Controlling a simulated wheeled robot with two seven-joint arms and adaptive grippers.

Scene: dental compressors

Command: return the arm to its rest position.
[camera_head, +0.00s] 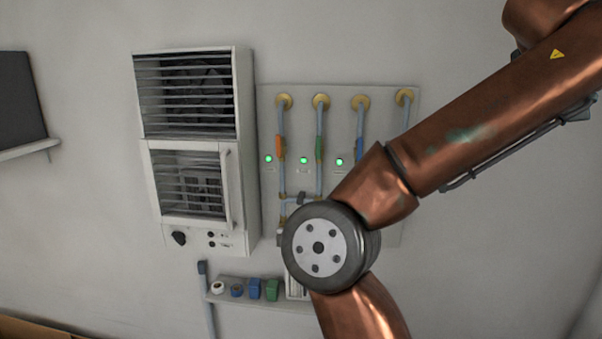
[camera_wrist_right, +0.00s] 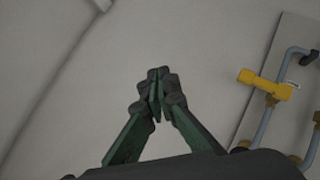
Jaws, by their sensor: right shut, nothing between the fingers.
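My right arm (camera_head: 480,120) comes in from the upper right in the head view, bends at a round grey joint and runs down out of the bottom edge. It covers the lower right part of the pipe panel (camera_head: 268,120). My right gripper (camera_wrist_right: 157,95) shows only in the wrist view, its green fingers closed together at the tips with nothing between them. It points at bare grey wall, apart from the pipes. My left gripper is in neither view.
A white louvred unit (camera_head: 243,150) hangs left of the panel, whose pipes carry an orange handle (camera_head: 279,147), a green handle (camera_head: 319,148) and a blue handle (camera_head: 360,146). A shelf (camera_head: 240,303) with small items sits below.

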